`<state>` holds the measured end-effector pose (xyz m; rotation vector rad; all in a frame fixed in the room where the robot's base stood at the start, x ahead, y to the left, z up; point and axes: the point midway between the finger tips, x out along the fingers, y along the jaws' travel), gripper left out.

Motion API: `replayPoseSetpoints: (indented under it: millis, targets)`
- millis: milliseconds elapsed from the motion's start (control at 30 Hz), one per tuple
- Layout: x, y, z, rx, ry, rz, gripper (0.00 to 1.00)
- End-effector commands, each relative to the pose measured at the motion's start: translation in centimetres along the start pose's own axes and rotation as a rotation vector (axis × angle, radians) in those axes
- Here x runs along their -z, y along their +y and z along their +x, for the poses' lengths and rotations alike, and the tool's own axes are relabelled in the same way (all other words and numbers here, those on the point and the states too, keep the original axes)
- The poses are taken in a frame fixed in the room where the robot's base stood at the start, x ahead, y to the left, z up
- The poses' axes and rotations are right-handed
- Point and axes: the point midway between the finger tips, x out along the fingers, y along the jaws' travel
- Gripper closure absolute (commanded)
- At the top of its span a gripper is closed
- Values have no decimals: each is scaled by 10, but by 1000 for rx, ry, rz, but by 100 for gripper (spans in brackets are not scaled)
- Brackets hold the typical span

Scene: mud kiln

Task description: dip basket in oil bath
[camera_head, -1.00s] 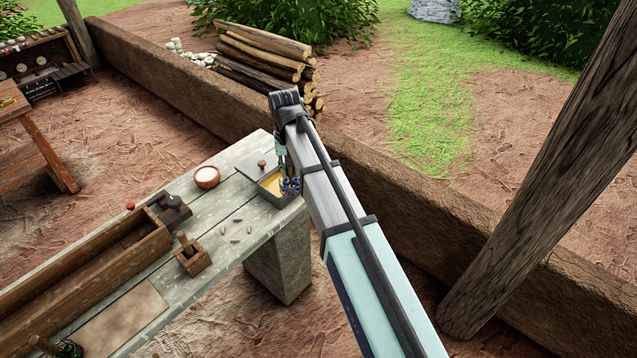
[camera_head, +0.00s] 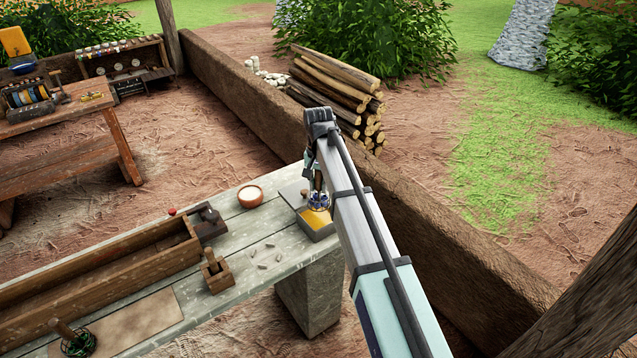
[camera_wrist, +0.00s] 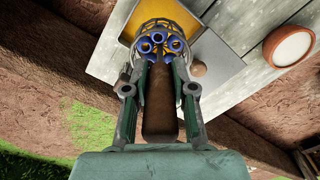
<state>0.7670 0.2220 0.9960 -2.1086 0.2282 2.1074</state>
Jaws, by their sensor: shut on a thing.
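My gripper (camera_wrist: 160,86) is shut on the brown wooden handle (camera_wrist: 159,112) of a wire basket (camera_wrist: 162,30). In the head view the basket (camera_head: 318,202) hangs at the back part of the oil bath (camera_head: 318,236), a grey rectangular tub of yellow oil on the bench. In the wrist view the oil (camera_wrist: 205,8) shows around the basket. The basket seems above the oil, but its underside is hidden. My gripper (camera_head: 317,181) is partly hidden by my arm in the head view.
A grey lid with a round knob (camera_wrist: 199,68) lies beside the bath. A bowl of white stuff (camera_head: 250,196) stands left of it. A wooden trough (camera_head: 110,268) and small wooden block holder (camera_head: 217,272) are farther left. A low mud wall (camera_head: 240,108) runs behind.

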Motion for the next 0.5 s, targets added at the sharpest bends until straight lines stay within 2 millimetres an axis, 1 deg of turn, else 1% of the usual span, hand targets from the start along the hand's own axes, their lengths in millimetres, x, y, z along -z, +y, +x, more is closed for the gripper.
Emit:
replayPoseSetpoints:
  millis: [33, 500]
  targets:
    - [0, 0, 7, 0, 0, 0, 100]
    - [0, 0, 44, 0, 0, -1, 100]
